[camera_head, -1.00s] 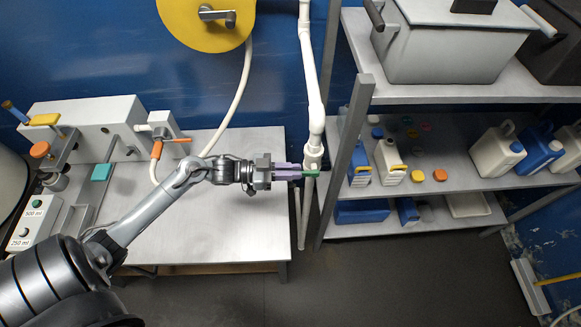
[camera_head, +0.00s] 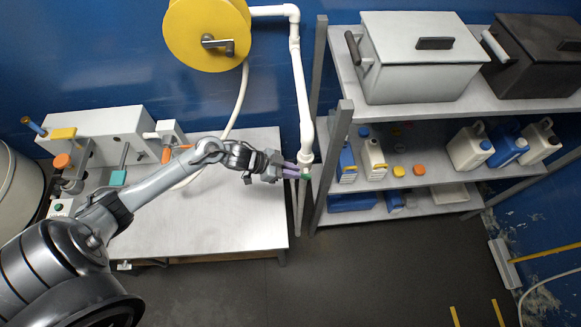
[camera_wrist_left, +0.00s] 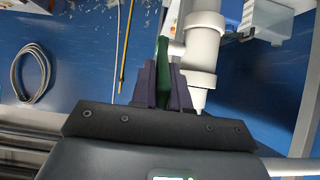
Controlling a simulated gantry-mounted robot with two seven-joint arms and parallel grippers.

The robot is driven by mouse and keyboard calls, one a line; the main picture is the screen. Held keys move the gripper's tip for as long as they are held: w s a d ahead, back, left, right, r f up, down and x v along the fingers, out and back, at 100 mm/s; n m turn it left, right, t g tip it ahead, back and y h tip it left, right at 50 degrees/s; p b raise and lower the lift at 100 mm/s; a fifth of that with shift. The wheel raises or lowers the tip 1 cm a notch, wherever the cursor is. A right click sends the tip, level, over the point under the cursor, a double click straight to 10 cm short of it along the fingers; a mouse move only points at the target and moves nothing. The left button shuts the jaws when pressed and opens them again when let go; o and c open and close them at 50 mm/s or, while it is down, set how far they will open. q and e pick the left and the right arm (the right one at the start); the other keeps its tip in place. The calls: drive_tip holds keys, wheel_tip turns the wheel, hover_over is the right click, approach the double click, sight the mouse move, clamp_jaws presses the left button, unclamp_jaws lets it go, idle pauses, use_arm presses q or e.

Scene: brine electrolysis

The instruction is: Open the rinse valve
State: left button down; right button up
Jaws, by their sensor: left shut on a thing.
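The rinse valve is on the lower end of a white pipe (camera_head: 303,110), with a small green handle (camera_head: 306,175). My left gripper (camera_head: 298,172) is at the valve from the left side. In the left wrist view, its two purple fingers (camera_wrist_left: 165,83) are shut on the upright green handle (camera_wrist_left: 164,60). The white valve body (camera_wrist_left: 201,45) stands just right of the fingers there. In the head view the fingers hide part of the handle, and I cannot tell its exact angle. My right gripper is out of view.
A yellow hose reel (camera_head: 207,30) hangs on the blue wall. A metal shelf (camera_head: 440,182) with bottles and caps stands right of the pipe, its post close by. The bench (camera_head: 200,220) below my left arm has clear room in front.

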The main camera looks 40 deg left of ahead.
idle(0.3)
use_arm(q)
drive_tip(key=c, duration=1.2)
unclamp_jaws()
drive_tip(key=shift+s+a, duration=0.1)
drive_tip(key=v, duration=1)
drive_tip(key=shift+r+b, duration=0.3)
drive_tip(key=shift+b, duration=0.1)
drive_tip(key=shift+s+a, duration=0.1)
